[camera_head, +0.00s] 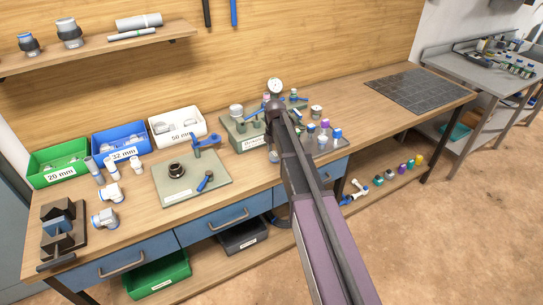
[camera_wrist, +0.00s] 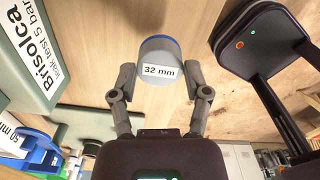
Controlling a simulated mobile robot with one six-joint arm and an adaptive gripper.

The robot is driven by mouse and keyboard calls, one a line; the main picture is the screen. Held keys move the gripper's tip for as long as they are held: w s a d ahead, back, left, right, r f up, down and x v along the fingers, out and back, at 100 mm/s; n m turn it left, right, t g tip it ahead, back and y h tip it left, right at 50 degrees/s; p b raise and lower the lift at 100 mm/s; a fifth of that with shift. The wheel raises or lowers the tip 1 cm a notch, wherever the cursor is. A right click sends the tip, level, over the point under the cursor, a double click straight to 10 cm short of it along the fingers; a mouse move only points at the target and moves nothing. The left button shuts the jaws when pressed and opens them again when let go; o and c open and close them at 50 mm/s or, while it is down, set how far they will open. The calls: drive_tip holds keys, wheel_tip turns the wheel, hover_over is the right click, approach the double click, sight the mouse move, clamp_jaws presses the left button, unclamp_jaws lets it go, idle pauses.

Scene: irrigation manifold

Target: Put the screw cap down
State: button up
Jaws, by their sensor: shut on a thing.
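The screw cap (camera_wrist: 158,62) is a grey cylinder with a blue rim and a white label reading "32 mm". It shows in the wrist view between the two fingers of my gripper (camera_wrist: 160,80), which is shut on it. Wooden surface shows behind the cap; I cannot tell how high it is held. In the head view my arm hides the gripper and the cap, near the green test stand (camera_head: 243,139) on the bench. The stand's "Brisolca" lettering also shows at the left of the wrist view (camera_wrist: 35,55).
A green mat (camera_head: 215,180) with a black ring and a blue-handled part lies left of the stand. Green, blue and white bins (camera_head: 178,126) line the back. Several small capped parts (camera_head: 323,126) stand right of my arm. The bench (camera_head: 350,105) is bare before the dark tiled mat (camera_head: 415,88).

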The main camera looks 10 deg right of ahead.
sight(271, 155)
drive_tip(key=shift+w+a, duration=0.25)
drive_tip(key=shift+w, duration=0.4)
drive_tip(key=shift+w+f, duration=0.1)
drive_tip(key=shift+w, duration=0.05)
drive_tip(key=shift+w+a, duration=0.1)
drive_tip(key=shift+w, duration=0.15)
drive_tip(key=shift+w+a+f+b, duration=0.1)
drive_tip(key=shift+w+f+b, duration=0.15)
drive_tip(key=shift+f+b, duration=1.55)
drive_tip(key=shift+b, duration=0.05)
drive_tip(key=shift+f, duration=0.2)
drive_tip(key=o, duration=1.1)
drive_tip(key=shift+r, duration=0.1)
drive_tip(key=shift+c, duration=0.2)
